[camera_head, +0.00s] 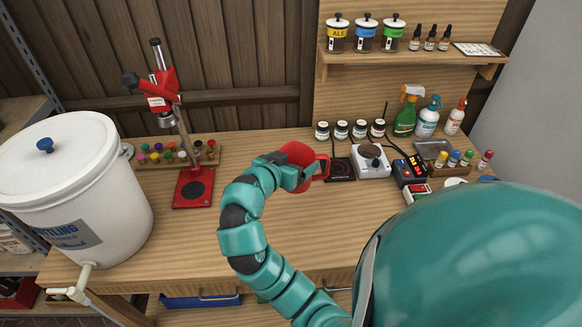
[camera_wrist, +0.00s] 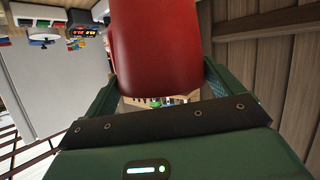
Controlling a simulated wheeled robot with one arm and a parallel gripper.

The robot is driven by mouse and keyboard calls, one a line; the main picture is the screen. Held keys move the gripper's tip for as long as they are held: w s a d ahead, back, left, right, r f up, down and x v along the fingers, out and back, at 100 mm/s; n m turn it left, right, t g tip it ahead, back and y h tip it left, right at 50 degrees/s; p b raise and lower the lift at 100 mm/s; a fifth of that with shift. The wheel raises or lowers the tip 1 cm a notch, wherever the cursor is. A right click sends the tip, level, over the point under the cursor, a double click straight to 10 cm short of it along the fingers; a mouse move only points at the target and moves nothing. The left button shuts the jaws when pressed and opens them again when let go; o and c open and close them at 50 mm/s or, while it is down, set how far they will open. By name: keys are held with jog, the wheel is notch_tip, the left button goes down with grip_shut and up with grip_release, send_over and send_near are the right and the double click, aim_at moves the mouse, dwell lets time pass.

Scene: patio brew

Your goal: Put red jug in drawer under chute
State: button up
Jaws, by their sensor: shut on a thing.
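The red jug (camera_head: 301,160) is held above the wooden bench, near its middle, in the head view. My gripper (camera_head: 292,173) is shut on it. In the wrist view the red jug (camera_wrist: 155,50) fills the upper middle, between the two green fingers of my gripper (camera_wrist: 158,85). A blue drawer front (camera_head: 202,301) with a handle shows under the bench at the lower left. A green piece beside it is mostly hidden by my arm. I cannot tell a chute in these views.
A white fermenting bucket (camera_head: 75,190) stands at the left, beside a red bench capper (camera_head: 192,187). A scale (camera_head: 371,161), a black-and-red device (camera_head: 409,171) and spray bottles (camera_head: 404,115) stand at the right. The bench front (camera_head: 185,245) is clear.

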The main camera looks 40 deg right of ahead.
aim_at(294, 154)
jog(key=w+d+f, duration=0.1)
jog(key=w+d, duration=0.1)
jog(key=w, duration=0.1)
jog(key=w+d+f, duration=0.1)
jog(key=shift+w+f, duration=0.15)
jog(key=shift+f, duration=0.15)
jog(key=w+f, duration=0.1)
jog(key=d+f, duration=0.1)
jog(key=w+f+p, duration=0.1)
jog(key=f, duration=0.1)
jog(key=shift+w+d, duration=0.35)
jog(key=shift+d, duration=0.05)
jog(key=shift+w+d+f, duration=0.25)
jog(key=shift+w+f, duration=0.1)
jog(key=shift+f, duration=0.1)
notch_tip(294, 154, down, 4)
jog(key=p, duration=0.2)
jog(key=shift+w+d+r+p, duration=0.1)
jog(key=shift+w+r+p, duration=0.05)
jog(key=shift+p, duration=0.15)
jog(key=shift+f+b, duration=0.2)
jog(key=shift+b, duration=0.15)
jog(key=o, duration=1)
jog(key=shift+c, duration=0.2)
jog(key=shift+r, duration=0.1)
